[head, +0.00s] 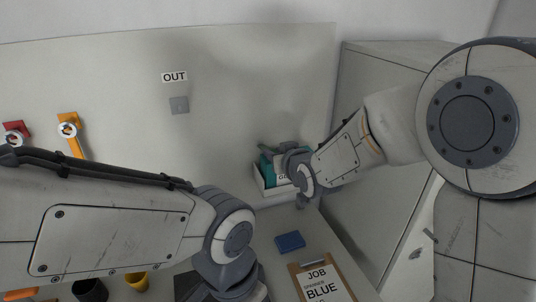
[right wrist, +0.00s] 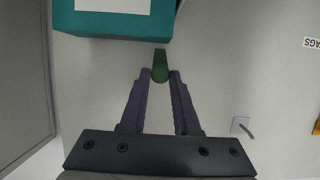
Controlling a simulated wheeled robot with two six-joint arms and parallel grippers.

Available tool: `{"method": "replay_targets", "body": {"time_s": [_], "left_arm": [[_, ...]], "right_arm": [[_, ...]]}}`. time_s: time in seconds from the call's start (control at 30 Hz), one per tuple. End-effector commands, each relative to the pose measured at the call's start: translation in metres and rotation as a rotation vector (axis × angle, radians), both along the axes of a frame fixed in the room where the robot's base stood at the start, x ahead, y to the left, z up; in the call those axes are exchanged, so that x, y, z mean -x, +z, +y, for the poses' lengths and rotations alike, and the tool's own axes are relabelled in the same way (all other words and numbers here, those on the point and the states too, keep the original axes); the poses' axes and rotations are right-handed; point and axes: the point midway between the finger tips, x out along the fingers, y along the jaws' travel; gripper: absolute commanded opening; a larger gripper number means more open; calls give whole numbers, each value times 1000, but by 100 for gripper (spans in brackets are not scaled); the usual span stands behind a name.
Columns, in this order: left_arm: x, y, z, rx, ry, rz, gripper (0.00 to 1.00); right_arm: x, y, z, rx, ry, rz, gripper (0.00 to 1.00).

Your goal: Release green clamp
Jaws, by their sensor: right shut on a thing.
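The green clamp (right wrist: 160,66) shows in the right wrist view as a small dark green piece between the two fingertips of my right gripper (right wrist: 160,73). The gripper is shut on it, and its far end reaches close to a teal box (right wrist: 125,22). I cannot tell whether the clamp touches the box. In the head view my right gripper (head: 286,149) is over a white bin (head: 262,181) by the back wall, and a bit of green shows at its left. My left arm comes in at lower left; its fingers are outside the picture.
A blue block (head: 290,241) and a clipboard (head: 339,268) with a job sheet lie on the table. A black cup (head: 90,290) and a yellow cup (head: 136,281) stand at lower left. A grey cabinet (head: 375,120) is at right. An OUT label (head: 174,77) is on the wall.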

Motion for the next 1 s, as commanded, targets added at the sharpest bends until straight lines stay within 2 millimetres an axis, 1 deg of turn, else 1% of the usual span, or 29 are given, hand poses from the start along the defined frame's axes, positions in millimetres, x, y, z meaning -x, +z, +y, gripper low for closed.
{"method": "replay_targets", "body": {"time_s": [0.03, 0.13, 0.33, 0.5, 0.73, 0.9, 1.0], "left_arm": [[0, 6, 0, 0, 0, 0, 50], [0, 13, 0, 0, 0, 0, 50], [0, 18, 0, 0, 0, 0, 50], [0, 27, 0, 0, 0, 0, 50], [0, 31, 0, 0, 0, 0, 50], [0, 37, 0, 0, 0, 0, 50], [0, 39, 0, 0, 0, 0, 50]], "right_arm": [[-3, 11, 1, -3, 0, -7, 0], [-9, 22, 3, -3, 0, -8, 0], [-16, 32, 6, -3, 0, -7, 0], [-28, 46, 12, -3, 0, -6, 0], [-37, 52, 15, -2, 0, -5, 0], [-53, 62, 22, -2, 0, -4, 0], [-59, 64, 24, -1, 0, -2, 0]]}}
